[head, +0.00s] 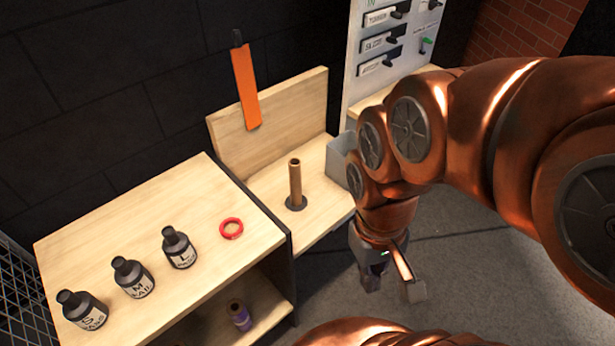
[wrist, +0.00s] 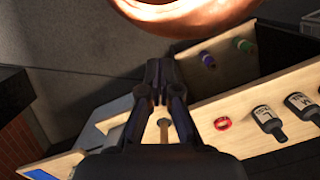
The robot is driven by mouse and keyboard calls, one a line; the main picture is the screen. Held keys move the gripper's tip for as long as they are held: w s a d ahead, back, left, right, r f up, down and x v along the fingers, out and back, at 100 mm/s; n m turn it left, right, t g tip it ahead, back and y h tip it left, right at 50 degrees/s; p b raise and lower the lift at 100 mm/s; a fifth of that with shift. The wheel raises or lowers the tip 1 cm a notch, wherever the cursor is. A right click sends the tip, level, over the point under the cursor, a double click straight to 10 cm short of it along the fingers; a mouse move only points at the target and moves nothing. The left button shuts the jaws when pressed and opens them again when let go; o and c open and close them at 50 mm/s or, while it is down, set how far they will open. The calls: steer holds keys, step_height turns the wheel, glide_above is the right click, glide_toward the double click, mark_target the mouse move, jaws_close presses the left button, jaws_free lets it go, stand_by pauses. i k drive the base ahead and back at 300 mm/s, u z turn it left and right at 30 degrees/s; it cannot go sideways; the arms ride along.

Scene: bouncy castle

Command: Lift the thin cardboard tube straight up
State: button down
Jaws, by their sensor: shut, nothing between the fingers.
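The thin cardboard tube (head: 295,183) stands upright on a small dark round base on the lower wooden ledge. In the wrist view a narrow tan piece of it (wrist: 163,128) shows between the dark finger linkages; the rest is hidden. My gripper (head: 370,280) is to the right of the tube in the head view, apart from it, hanging beyond the ledge's right side. In the wrist view my gripper's fingertips (wrist: 155,72) are together and hold nothing.
A red ring (head: 231,228) and several black bottles (head: 133,277) stand on the higher wooden top at left. An orange strip (head: 245,86) hangs on the backboard behind the tube. A grey bin (head: 340,160) sits right of it. A purple roll (head: 239,315) is on the shelf below.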

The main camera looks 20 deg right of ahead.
mark_target(295, 168)
steer(key=z, duration=0.9)
steer(key=i, duration=0.5)
steer(key=u, duration=2.35)
